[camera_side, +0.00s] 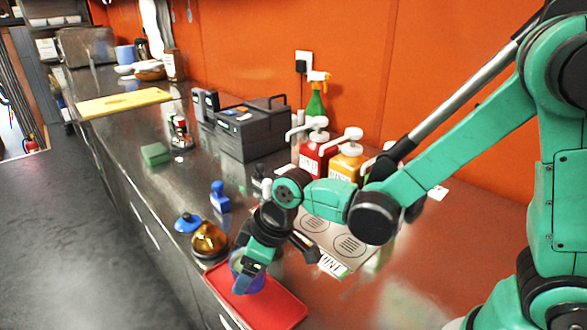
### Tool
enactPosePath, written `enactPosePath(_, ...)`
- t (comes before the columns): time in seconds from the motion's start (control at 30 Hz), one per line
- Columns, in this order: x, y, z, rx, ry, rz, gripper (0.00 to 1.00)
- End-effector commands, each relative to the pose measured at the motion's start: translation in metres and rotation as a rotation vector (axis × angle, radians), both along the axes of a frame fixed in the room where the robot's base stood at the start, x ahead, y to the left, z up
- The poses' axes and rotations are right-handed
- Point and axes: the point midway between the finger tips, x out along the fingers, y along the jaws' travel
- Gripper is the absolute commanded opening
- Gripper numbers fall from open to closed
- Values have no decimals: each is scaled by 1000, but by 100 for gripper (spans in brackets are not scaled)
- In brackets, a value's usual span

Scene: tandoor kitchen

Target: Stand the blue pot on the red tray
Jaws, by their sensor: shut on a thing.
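The red tray (282,310) lies on the dark counter near its front edge. The blue pot (257,283) is at the tray's far left part, mostly hidden behind my gripper. My gripper (245,281) points down and is shut on the blue pot. The pot looks roughly upright. I cannot tell whether its base touches the tray or hangs just above it.
An amber pot (208,240) stands just left of the tray, with a blue lid-like piece (187,222) and a blue stamp-shaped object (219,198) behind. A printed sheet (322,237) lies right of my gripper. Pump bottles (317,155) and a black case (252,135) stand along the wall.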

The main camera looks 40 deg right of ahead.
Motion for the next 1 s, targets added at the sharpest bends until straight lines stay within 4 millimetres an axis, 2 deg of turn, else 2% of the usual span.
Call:
enactPosePath(0.2, 1, 0, -23, 1, -1, 0, 6)
enactPosePath(0.67, 0, 0, -29, 0, 0, 0, 6)
enactPosePath(0.7, 0, 0, -29, 0, 0, 0, 80)
enactPosePath(0.77, 0, 0, -29, 0, 0, 0, 97)
enactPosePath(0.8, 0, 0, -29, 0, 0, 0, 100)
enactPosePath(1.0, 0, 0, -28, 0, 0, 0, 100)
